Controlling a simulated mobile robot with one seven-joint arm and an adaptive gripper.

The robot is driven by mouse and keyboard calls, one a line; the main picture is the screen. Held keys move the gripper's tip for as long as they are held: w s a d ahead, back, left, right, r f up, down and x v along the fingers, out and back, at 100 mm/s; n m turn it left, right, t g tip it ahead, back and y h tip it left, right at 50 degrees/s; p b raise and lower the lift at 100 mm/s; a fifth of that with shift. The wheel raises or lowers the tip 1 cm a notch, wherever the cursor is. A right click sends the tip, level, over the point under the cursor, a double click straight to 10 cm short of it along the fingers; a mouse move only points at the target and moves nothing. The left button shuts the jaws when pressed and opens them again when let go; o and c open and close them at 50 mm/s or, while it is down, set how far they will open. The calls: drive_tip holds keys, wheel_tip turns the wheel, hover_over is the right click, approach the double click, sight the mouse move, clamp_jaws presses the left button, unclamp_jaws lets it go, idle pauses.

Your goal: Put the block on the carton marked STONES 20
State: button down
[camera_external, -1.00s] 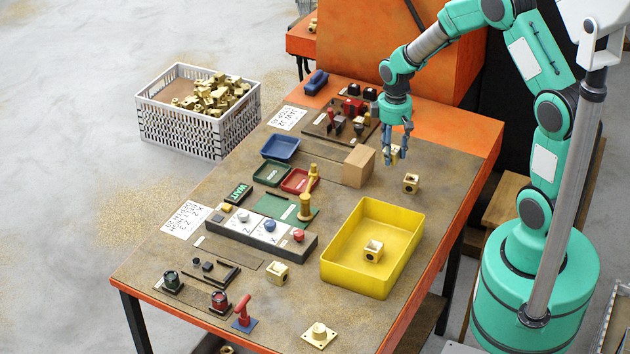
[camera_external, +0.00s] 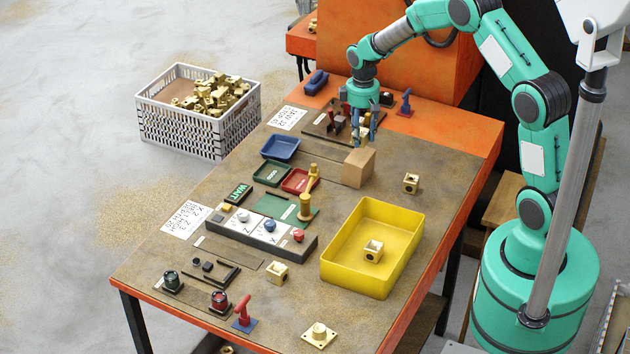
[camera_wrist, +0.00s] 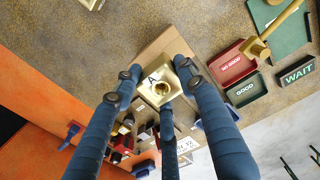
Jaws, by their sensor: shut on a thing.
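My gripper (camera_external: 362,136) is shut on a brass block (camera_external: 361,142) and holds it just above or at the top of the brown carton (camera_external: 361,170); I cannot tell if they touch. In the wrist view my gripper (camera_wrist: 165,82) has its blue fingers around the block (camera_wrist: 157,88), which shows a round hole and a letter A. The carton (camera_wrist: 168,42) shows behind the block, partly hidden by it and the fingers. No STONES 20 marking is readable on the carton.
A yellow tray (camera_external: 337,271) with one brass block stands to the right. Another brass block (camera_external: 411,184) lies right of the carton. A dark fixture board (camera_external: 318,127) with red clamps stands behind. Red tray (camera_external: 297,181) and green tray (camera_external: 271,174) lie left of the carton.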

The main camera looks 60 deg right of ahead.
drive_tip(key=shift+w, duration=0.2)
drive_tip(key=shift+f, duration=1.7)
drive_tip(key=shift+f+b, duration=0.3)
drive_tip(key=shift+f, duration=0.2)
drive_tip(key=c, duration=1)
unclamp_jaws()
drive_tip(key=shift+s, duration=0.1)
drive_tip(key=shift+c, duration=0.2)
drive_tip(key=shift+r, duration=0.1)
wheel_tip(320, 180, up, 13)
drive_tip(key=p, duration=0.1)
